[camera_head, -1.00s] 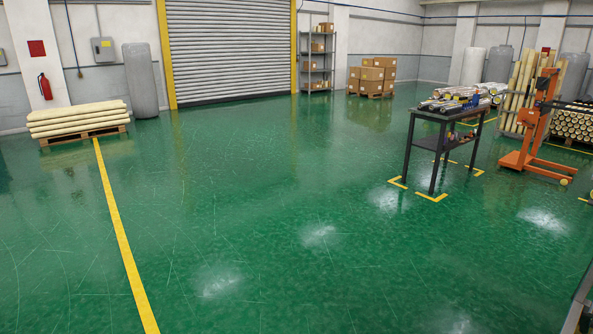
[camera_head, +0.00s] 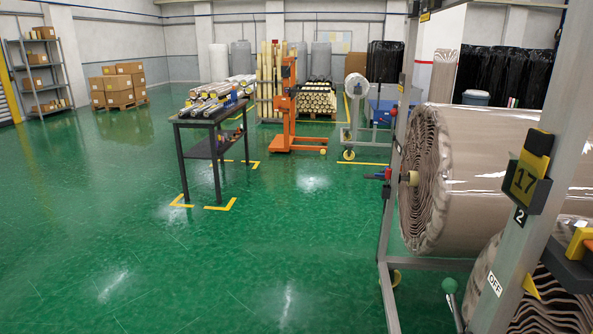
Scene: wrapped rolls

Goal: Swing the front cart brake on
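A grey metal cart frame (camera_head: 391,228) stands close by at the right of the head view, carrying large wrapped brown rolls (camera_head: 432,175). Its near post (camera_head: 520,230) bears a yellow tag reading 17, a small 2 plate and a white OFF label (camera_head: 495,284). A lever with a green ball knob (camera_head: 449,286) rises beside the lower post, left of the OFF label; it looks like the brake lever. Its lower end is cut off by the frame edge. Neither of my grippers is in view.
A dark table (camera_head: 206,122) with wrapped rolls stands mid-left inside yellow floor marks. An orange lifter (camera_head: 290,120) and another wheeled cart (camera_head: 356,130) stand behind it. The green floor (camera_head: 220,265) left of the near cart is clear.

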